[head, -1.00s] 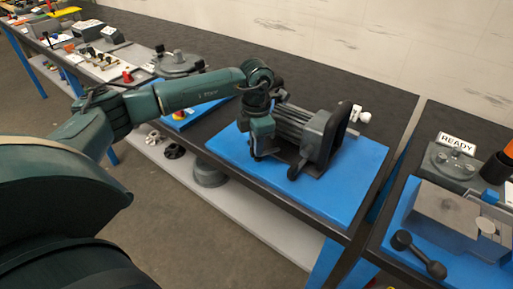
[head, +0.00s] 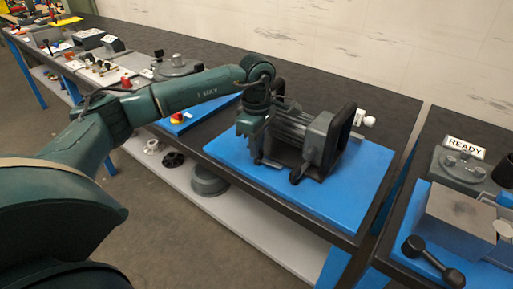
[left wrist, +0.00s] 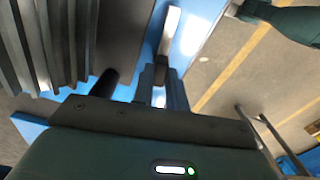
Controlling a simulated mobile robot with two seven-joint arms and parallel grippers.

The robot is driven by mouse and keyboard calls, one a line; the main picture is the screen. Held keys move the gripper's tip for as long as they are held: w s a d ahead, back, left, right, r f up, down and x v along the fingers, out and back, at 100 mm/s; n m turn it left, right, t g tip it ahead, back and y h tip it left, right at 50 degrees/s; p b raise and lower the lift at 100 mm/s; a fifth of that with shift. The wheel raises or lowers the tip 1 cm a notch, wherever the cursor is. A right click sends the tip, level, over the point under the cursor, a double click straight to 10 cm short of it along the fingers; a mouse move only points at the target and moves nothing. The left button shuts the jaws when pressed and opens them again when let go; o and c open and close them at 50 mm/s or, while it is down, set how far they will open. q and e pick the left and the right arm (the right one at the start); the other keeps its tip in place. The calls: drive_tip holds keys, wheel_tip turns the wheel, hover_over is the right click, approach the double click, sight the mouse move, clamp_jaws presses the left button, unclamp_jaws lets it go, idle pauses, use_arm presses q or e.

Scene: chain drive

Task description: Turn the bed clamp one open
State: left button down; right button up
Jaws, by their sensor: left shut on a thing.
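The finned grey motor unit (head: 300,130) stands on a blue mat on the bench in the head view. Its fins (left wrist: 50,40) fill the upper left of the left wrist view. My left gripper (head: 257,158) points down at the near left side of the motor. In the left wrist view its fingers (left wrist: 162,82) are shut on a slim handle, which I take to be bed clamp one; a pale metal bar (left wrist: 172,28) shows just beyond them. The clamp's foot is hidden. A second dark lever (head: 296,174) stands by the motor's near right end. My right gripper is out of view.
The blue mat (head: 345,205) is clear in front and to the right. On the right bench are a READY sign (head: 464,148), a grey block and a black dumbbell-shaped handle (head: 432,262). A grey bowl-like part (head: 208,181) sits on the lower shelf.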

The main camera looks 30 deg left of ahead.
use_arm(q)
drive_tip(key=shift+m, duration=0.9)
drive_tip(key=c, duration=1.4)
unclamp_jaws()
wheel_tip(320, 180, up, 13)
drive_tip(key=shift+r+b, duration=0.15)
drive_tip(key=shift+b, duration=0.3)
